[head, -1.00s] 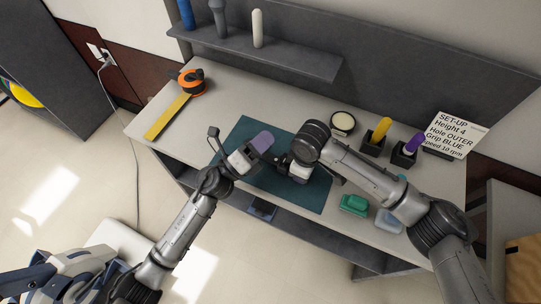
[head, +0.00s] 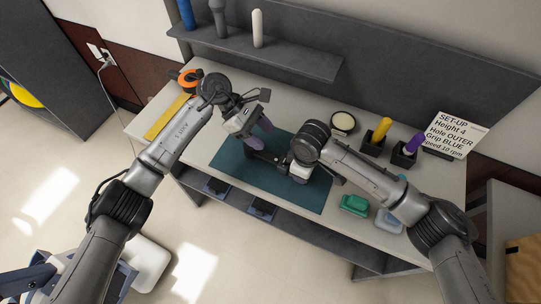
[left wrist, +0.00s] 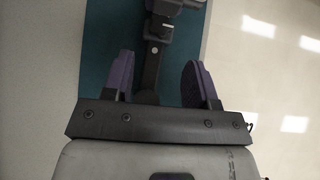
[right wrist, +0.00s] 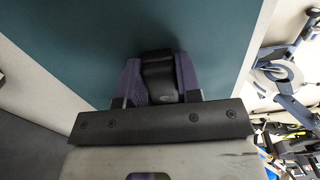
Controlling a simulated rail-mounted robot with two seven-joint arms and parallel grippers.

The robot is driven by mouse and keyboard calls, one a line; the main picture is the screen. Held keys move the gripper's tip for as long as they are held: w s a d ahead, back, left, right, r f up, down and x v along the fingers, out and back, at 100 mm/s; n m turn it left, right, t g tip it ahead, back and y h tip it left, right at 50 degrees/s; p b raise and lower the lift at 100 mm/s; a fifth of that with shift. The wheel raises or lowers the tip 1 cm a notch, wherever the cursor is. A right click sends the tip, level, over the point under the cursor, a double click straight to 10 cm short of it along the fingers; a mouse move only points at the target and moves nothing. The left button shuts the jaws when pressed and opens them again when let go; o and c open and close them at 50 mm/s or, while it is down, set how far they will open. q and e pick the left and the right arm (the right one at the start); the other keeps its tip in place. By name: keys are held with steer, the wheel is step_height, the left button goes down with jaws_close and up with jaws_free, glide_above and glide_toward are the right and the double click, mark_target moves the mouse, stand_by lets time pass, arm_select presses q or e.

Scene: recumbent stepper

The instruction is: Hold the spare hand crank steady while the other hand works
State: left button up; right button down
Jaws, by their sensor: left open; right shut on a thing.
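The spare hand crank (head: 268,158) is a dark bar over the teal mat (head: 232,165). My right gripper (right wrist: 159,80) is shut on a black part of the crank, which sits between its purple pads. In the head view the right arm hides much of that grip. My left gripper (head: 259,130) is open, at the back left end of the crank. In the left wrist view its purple pads (left wrist: 160,80) stand apart on either side of the dark crank bar (left wrist: 151,60), with gaps showing. I cannot tell whether the mat supports the crank.
A set-up card (head: 455,135) stands at the right back. Yellow (head: 381,130) and purple (head: 413,143) grips stand in black holders. A round tin (head: 342,122), a green block (head: 354,204), an orange tape measure (head: 188,78) and a yellow strip (head: 167,116) lie around the mat.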

mark_target(283, 157)
arm_select(q)
steer(key=shift+s+d+f, duration=0.1)
steer(key=shift+d+f, duration=0.1)
steer(key=shift+f, duration=0.1)
steer(key=shift+x, duration=4.45)
steer(key=shift+f, duration=0.1)
steer(key=shift+c, duration=1.4)
steer(key=o, duration=0.7)
steer(key=shift+a, duration=0.1)
steer(key=v, duration=1.2)
